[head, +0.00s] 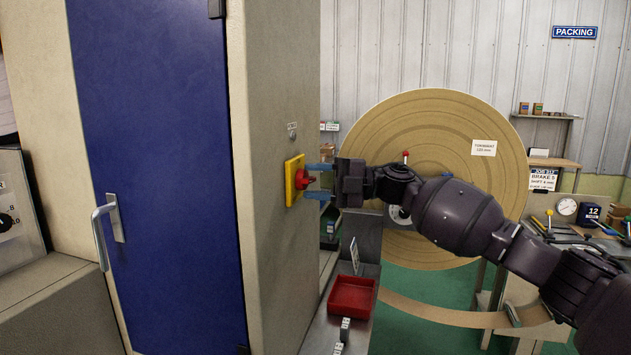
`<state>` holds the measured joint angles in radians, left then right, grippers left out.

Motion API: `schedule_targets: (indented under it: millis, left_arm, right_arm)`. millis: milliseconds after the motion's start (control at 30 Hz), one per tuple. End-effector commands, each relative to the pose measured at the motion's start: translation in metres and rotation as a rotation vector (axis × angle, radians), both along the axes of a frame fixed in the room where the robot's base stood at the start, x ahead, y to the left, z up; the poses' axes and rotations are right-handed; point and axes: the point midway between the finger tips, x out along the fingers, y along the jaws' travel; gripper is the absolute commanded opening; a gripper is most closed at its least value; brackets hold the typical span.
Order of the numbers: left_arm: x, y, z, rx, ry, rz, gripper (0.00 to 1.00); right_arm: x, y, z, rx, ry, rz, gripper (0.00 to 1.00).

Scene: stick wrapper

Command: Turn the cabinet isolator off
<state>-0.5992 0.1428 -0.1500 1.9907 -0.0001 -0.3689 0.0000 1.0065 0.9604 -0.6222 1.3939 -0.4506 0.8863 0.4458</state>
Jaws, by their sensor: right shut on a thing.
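The cabinet isolator is a red rotary handle (301,180) on a yellow plate (291,180), on the right side face of the beige cabinet (275,60). My right gripper (316,181) comes in from the right, with its blue fingers above and below the red handle, shut on it. The fingers hide part of the handle, and its exact angle is hard to tell from here. My left gripper is not in view.
The cabinet's blue door (155,170) with a metal handle (105,230) is closed. A large brown paper reel (440,130) stands behind my right arm. A red tray (352,297) sits below the isolator. A control box (15,205) stands at the left.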

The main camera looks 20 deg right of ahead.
Motion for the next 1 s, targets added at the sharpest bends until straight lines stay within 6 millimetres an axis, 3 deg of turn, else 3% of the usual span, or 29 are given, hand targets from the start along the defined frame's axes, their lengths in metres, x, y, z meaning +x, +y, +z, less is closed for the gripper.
schedule_targets:
  millis: [333,867,900,1000]
  left_arm:
    - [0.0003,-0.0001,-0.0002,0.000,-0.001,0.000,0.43]
    - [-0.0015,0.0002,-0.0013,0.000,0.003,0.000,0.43]
    - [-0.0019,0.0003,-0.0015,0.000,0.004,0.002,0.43]
    - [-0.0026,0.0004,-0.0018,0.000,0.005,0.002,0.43]
  right_arm:
    - [-0.0001,-0.0002,-0.0019,-0.080,-0.116,0.000,0.21]
    - [-0.0003,0.0000,-0.0024,-0.094,-0.137,0.000,0.21]
    - [-0.0003,0.0000,-0.0024,-0.094,-0.137,0.000,0.46]
    - [-0.0002,0.0001,-0.0022,-0.094,-0.137,0.000,0.61]
